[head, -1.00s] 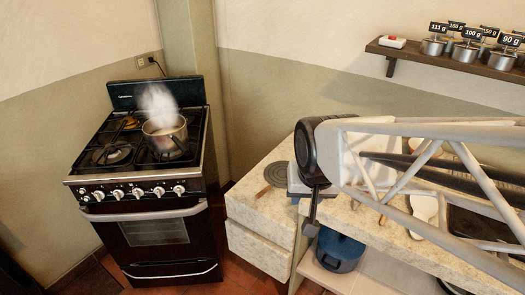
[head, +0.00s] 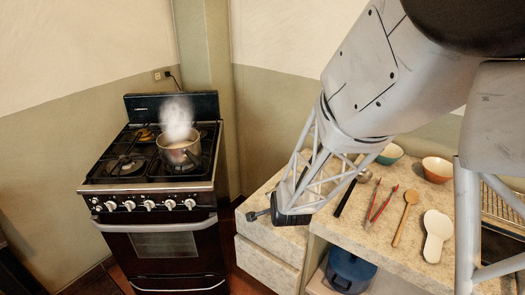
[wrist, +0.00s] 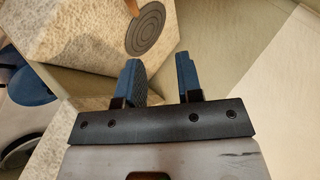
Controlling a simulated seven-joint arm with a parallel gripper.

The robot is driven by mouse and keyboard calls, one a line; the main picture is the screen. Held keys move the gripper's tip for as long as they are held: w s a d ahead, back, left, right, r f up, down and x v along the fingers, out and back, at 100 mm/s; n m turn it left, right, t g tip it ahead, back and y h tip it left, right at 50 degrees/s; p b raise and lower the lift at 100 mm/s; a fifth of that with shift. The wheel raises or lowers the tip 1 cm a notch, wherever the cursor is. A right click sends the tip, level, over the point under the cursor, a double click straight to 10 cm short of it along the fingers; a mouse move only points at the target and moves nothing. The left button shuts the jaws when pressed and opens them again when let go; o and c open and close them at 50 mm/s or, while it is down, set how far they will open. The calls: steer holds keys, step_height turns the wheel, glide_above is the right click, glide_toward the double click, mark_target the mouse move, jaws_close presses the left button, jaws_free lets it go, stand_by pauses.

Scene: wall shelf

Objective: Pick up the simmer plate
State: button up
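The simmer plate (wrist: 146,29) is a flat dark disc with concentric rings. In the wrist view it lies on the pale speckled counter, past my fingertips and close to the counter's edge. In the head view my arm and gripper hide it. My gripper (wrist: 158,75) has two blue-padded fingers set apart with nothing between them. The plate is beyond the fingers, apart from them. In the head view my gripper (head: 256,215) is over the left end of the counter (head: 268,235).
A stove (head: 155,190) with a steaming pot (head: 179,148) stands at left. Red tongs (head: 381,205), a wooden spoon (head: 405,220), a white spoon rest (head: 437,235) and bowls (head: 437,169) are on the counter at right. A blue pot (head: 350,270) sits on the shelf below.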

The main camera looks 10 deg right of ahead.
mark_target(271, 213)
steer(key=w+f+m+t, duration=0.1)
steer(key=f+m+t, duration=0.1)
steer(key=f, duration=0.5)
steer(key=w+f+m+t+h, duration=0.1)
steer(key=w+f+m, duration=0.1)
steer(key=f+m, duration=0.2)
steer(key=shift+w+a+f+t, duration=0.2)
steer(key=shift+a+f+t, duration=0.2)
steer(key=shift+f, duration=1)
steer(key=shift+d, duration=0.1)
steer(key=shift+x, duration=1.3)
steer(key=shift+w, duration=0.15)
steer(key=shift+x, duration=2.5)
steer(key=shift+r, duration=0.15)
jaws_close()
